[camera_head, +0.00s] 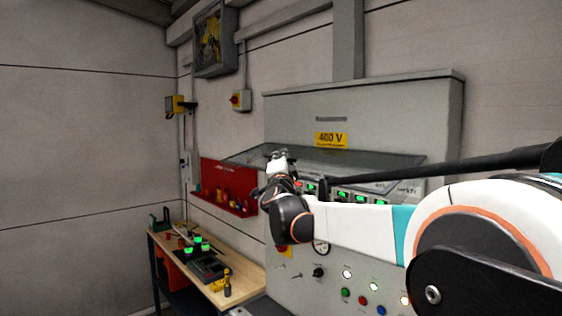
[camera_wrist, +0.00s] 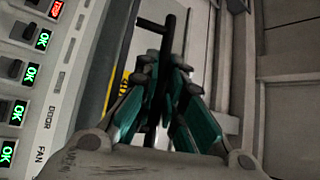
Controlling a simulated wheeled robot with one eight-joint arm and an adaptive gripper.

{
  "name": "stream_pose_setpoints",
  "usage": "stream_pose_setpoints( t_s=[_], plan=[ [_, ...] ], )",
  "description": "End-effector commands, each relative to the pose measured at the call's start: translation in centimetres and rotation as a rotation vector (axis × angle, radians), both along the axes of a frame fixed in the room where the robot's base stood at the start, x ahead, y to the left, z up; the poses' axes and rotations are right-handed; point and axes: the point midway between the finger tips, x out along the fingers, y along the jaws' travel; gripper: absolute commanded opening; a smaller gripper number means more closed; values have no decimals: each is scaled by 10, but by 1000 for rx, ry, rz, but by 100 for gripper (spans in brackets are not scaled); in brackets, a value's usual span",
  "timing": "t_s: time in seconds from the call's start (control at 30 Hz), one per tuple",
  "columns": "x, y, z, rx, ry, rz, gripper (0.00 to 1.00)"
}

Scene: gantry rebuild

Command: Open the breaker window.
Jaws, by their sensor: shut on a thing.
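The breaker window (camera_head: 350,158) is a clear pane in a dark frame on the grey 400 V cabinet. In the head view it stands tilted outward from the cabinet front, its near edge raised above the row of breakers. My gripper (camera_head: 279,158) is at its near edge, left of the pane's middle. In the wrist view my gripper (camera_wrist: 162,80) has its teal-padded fingers closed around a black bar-like handle (camera_wrist: 157,27). The handle's lower part is hidden between the fingers. In the head view my arm hides part of the breaker row.
Breakers with green OK labels (camera_wrist: 42,40) and one red label (camera_wrist: 56,8) line the panel. Lamps and buttons (camera_head: 363,300) sit below. A workbench (camera_head: 240,285) with tools and a red wall rack (camera_head: 225,180) are at left. A yellow sign (camera_head: 331,139) is above the window.

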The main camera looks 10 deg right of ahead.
Motion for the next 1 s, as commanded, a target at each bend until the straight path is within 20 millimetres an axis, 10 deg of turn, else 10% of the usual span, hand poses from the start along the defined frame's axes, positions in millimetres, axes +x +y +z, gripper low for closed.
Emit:
stream_pose_setpoints(
  t_s=[0.17,0.23,0.63,1.0],
  plan=[
    [0,0,0,0,0,0,0],
    [0,0,0,0,0,0,18],
    [-4,0,-1,1,0,0,18],
    [-64,7,-21,2,0,2,18]
  ],
)
